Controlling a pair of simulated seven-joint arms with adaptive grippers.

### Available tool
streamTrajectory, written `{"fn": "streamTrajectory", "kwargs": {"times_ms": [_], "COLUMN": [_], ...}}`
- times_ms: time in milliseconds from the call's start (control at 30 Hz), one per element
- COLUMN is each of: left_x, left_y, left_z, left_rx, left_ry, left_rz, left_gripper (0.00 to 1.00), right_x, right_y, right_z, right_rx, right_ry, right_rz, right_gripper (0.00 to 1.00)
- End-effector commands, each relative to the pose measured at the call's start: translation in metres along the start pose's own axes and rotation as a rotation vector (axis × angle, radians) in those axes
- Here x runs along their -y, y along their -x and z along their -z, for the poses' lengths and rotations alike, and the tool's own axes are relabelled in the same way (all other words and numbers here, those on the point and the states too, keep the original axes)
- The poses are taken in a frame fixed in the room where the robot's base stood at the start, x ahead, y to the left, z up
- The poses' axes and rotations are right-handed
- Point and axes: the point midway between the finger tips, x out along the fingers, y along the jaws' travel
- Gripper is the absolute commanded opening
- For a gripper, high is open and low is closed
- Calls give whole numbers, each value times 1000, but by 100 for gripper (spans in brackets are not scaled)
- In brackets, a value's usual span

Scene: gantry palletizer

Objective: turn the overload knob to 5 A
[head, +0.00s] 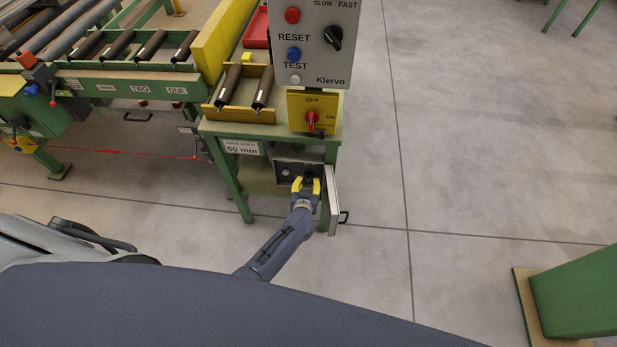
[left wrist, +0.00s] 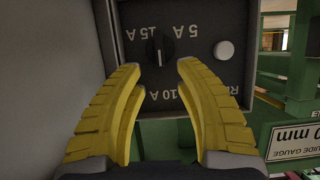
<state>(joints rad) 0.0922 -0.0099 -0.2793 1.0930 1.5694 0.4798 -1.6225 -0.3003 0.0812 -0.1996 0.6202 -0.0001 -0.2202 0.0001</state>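The overload knob (left wrist: 160,48) is a dark round knob on a dark panel (left wrist: 205,15), seen upside down in the left wrist view. Labels 5 A, 15 A and 10 A stand around it; its pointer seems upright in the picture, but which label it marks is hard to tell. In the head view the panel sits in a small box (head: 285,160) under the bench, and the knob is mostly hidden by my fingers. My left gripper (head: 306,186) is open, its yellow fingers (left wrist: 160,80) either side of the knob and a little short of it. My right gripper is not in view.
The box's open door (head: 333,200) stands close on the right of my left gripper. A pale button (left wrist: 223,50) is beside the knob. Above are a yellow switch plate (head: 328,101) with a red handle and a grey control box (head: 310,65).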

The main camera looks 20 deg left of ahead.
Motion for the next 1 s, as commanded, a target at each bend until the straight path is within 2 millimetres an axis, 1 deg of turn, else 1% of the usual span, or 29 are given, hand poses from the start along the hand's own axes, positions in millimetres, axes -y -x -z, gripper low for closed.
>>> {"fn": "streamTrajectory", "kwargs": {"times_ms": [33,133,400,600,1000], "left_x": [1,2,0,1,2], "left_y": [-8,-20,-39,-46,-47], "left_z": [1,1,0,0,0], "left_rx": [0,-1,1,0,0], "left_ry": [-3,-4,-1,-2,-1], "left_rz": [1,2,0,1,1], "left_gripper": [34,34,34,34,34], "right_x": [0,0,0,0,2], "right_y": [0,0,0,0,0], "right_z": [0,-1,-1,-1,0], "right_rx": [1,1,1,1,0], "right_ry": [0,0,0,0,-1], "right_rz": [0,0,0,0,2], "right_gripper": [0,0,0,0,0]}}
